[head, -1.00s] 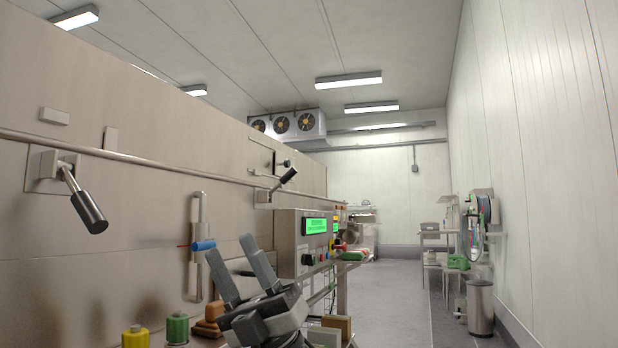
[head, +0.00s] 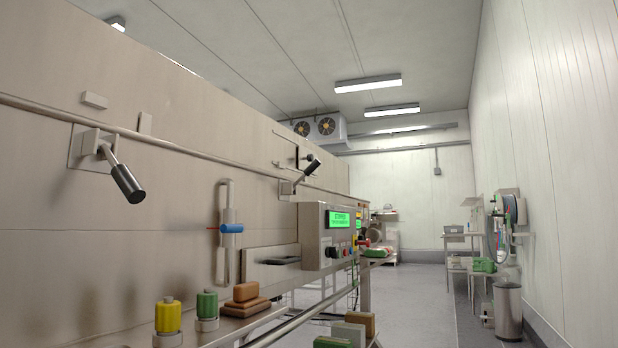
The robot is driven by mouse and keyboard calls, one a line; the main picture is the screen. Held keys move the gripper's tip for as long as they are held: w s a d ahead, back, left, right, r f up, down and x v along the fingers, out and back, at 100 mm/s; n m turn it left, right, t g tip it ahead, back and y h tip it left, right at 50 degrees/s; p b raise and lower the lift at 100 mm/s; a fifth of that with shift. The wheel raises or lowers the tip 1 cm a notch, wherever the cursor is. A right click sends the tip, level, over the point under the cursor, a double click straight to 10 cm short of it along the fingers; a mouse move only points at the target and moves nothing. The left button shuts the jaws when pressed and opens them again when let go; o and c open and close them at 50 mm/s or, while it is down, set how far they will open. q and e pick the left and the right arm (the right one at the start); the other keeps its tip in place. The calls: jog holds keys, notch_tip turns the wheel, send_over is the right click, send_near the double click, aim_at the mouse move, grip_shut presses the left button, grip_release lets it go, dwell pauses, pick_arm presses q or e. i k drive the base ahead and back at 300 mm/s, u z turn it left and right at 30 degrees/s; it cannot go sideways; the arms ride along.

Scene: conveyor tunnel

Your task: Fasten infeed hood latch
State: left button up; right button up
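Two lever latches with dark cylindrical grips sit on the steel tunnel side. The near latch (head: 127,183) is at the left, its grip slanting down to the right. The farther latch (head: 309,168) has its grip slanting up to the right. I cannot tell which one is the infeed hood latch. A horizontal rail (head: 190,147) runs along the hood. Neither of my grippers is in the head view.
A control box with a green display (head: 340,219) juts out on the right of the tunnel. A yellow-topped button (head: 168,316), a green-topped one (head: 207,306) and brown blocks (head: 247,296) stand on a low shelf.

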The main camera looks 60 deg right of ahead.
aim_at(315, 164)
jog(key=z, duration=3.1)
jog(key=i, duration=2.7)
jog(key=u, duration=2.85)
jog(key=k, duration=0.45)
jog(key=u, duration=0.65)
jog(key=i, duration=0.85)
jog(key=z, duration=0.5)
